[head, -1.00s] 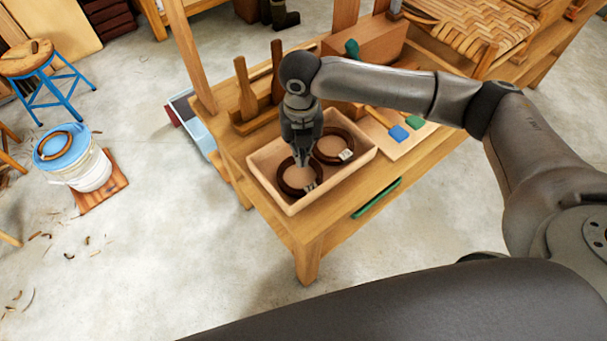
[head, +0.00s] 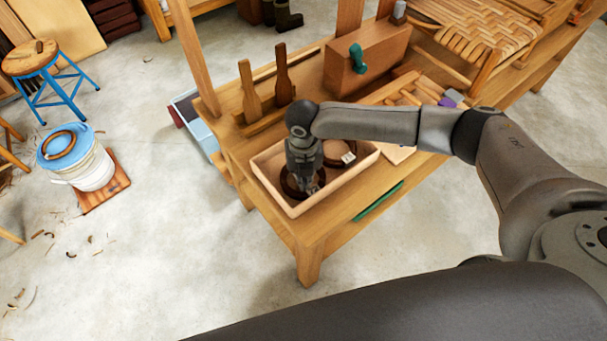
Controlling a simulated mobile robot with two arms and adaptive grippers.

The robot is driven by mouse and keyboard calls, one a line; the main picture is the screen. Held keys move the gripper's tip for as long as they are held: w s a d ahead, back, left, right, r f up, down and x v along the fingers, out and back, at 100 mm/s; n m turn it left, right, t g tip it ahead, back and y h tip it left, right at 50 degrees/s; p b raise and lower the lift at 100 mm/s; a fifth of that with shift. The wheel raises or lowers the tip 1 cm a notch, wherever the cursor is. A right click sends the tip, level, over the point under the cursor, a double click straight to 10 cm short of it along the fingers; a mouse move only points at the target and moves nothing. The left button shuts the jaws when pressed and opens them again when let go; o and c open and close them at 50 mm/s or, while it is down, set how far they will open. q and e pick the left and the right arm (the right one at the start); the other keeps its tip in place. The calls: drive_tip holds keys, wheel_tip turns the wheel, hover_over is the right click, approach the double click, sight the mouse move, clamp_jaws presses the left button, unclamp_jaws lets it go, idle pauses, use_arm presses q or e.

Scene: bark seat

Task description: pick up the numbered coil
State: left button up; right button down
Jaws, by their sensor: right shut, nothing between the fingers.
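A shallow wooden tray (head: 293,211) on the near end of the workbench holds two dark brown coils. The left coil (head: 289,188) lies flat and is partly hidden by my right gripper. The right coil (head: 333,162) lies beside it with a pale tag (head: 348,158); my arm covers part of it. I cannot read any number on a tag. My right gripper (head: 306,190) points down into the tray at the left coil, with its fingers shut and nothing between them. Whether it touches the coil is unclear. My left gripper is not in view.
Wooden paddles (head: 250,92) stand in a rack behind the tray. A wooden box with a green handle (head: 357,59) and a woven seat (head: 465,27) are further back. Another brown coil (head: 59,145) lies on a blue-lidded bucket on the floor at left.

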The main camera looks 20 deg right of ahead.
sight(302, 196)
drive_tip(key=shift+s+a+r+p, duration=0.15)
drive_tip(key=shift+s+p, duration=0.6)
drive_tip(key=shift+p, duration=0.1)
drive_tip(key=shift+s+p, duration=0.3)
drive_tip(key=shift+s, duration=0.05)
drive_tip(key=shift+s+a, duration=0.1)
drive_tip(key=shift+s, duration=0.2)
drive_tip(key=shift+w, duration=0.1)
